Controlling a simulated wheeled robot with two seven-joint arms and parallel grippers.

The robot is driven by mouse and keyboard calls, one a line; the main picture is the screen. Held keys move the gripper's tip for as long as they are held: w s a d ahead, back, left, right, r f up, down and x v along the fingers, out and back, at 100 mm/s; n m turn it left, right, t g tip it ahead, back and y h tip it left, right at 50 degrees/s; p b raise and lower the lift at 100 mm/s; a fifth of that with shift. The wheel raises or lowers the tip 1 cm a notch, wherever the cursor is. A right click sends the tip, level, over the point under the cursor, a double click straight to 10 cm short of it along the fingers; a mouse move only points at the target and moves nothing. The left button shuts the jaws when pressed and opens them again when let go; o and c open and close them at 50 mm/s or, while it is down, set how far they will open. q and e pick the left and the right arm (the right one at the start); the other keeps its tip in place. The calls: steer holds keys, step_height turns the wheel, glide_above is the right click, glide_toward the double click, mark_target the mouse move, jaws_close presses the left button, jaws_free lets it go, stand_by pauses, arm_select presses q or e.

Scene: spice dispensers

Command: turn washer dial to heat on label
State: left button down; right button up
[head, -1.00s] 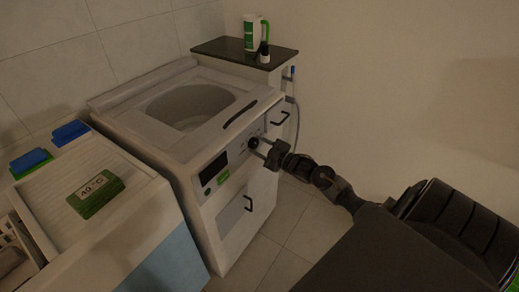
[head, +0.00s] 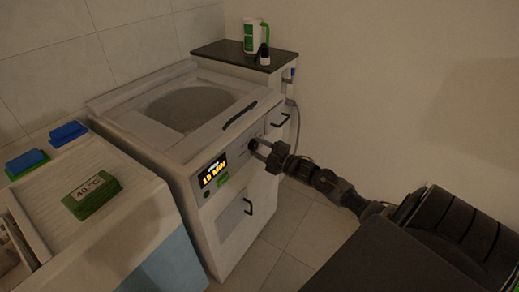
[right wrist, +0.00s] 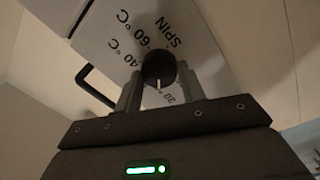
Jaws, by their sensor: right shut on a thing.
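The washer (head: 185,150) stands in the middle of the head view, with its round lid opening on top. Its dark round dial (right wrist: 158,66) shows in the right wrist view, with a short white pointer mark towards the bottom of the picture. Around it are printed SPIN, 60 °C and 40 °C, and a partly hidden label at its lower right. My right gripper (head: 260,147) is at the front panel, its fingers (right wrist: 160,84) on both sides of the dial and shut on it. The washer display (head: 213,171) is lit with orange text, seemingly 15 MIN. My left gripper is out of view.
A green-edged card reading 40 °C (head: 91,192) lies on the white ribbed unit at left, near blue blocks (head: 68,133). A dark shelf (head: 232,52) behind holds a white and green bottle (head: 250,37) and a small dark bottle. Floor tiles ahead are clear.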

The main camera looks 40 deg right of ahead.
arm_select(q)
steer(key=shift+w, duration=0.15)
arm_select(e)
steer(key=o, duration=1)
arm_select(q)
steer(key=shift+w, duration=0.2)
arm_select(e)
steer(key=shift+s, duration=0.25)
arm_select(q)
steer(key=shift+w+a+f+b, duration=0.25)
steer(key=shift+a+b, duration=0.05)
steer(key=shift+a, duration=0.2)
arm_select(e)
steer(key=v, duration=1)
steer(key=shift+s+d, duration=0.15)
